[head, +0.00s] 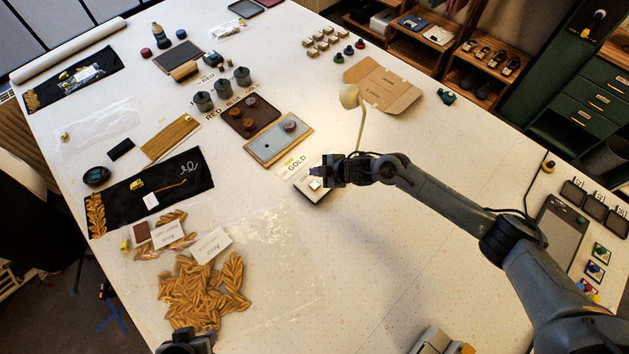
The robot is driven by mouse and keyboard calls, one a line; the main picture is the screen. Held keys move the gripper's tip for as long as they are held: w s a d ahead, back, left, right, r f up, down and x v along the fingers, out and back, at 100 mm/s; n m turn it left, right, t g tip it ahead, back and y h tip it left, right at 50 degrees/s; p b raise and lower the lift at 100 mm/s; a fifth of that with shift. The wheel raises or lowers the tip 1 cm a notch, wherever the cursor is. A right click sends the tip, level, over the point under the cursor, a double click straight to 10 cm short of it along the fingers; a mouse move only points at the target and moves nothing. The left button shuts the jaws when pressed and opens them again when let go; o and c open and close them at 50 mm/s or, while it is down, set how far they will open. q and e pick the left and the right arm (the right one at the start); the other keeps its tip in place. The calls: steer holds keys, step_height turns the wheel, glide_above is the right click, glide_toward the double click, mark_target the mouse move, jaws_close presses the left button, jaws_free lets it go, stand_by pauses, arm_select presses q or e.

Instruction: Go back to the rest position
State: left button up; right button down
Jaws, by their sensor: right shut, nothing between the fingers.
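My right gripper (322,172) is shut and empty. It is over the middle of the table, at or just above a small pale-topped box (318,197) beside the GOLD label (297,165). I cannot tell whether it touches the box. My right arm reaches in from the lower right. At the bottom left edge, a dark part of my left gripper (187,342) shows next to the pile of gold leaves (205,290). Its fingers are mostly cut off by the frame, so their state is unclear.
A pale spoon-like lamp (350,97) stands just behind my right gripper. A blue-grey tray (278,139), a brown tray (240,122) and several dark pots (222,88) stand farther back. A flat cardboard piece (383,84) lies at the back right. The front middle of the table is clear.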

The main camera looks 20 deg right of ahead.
steer(key=shift+f, duration=0.1)
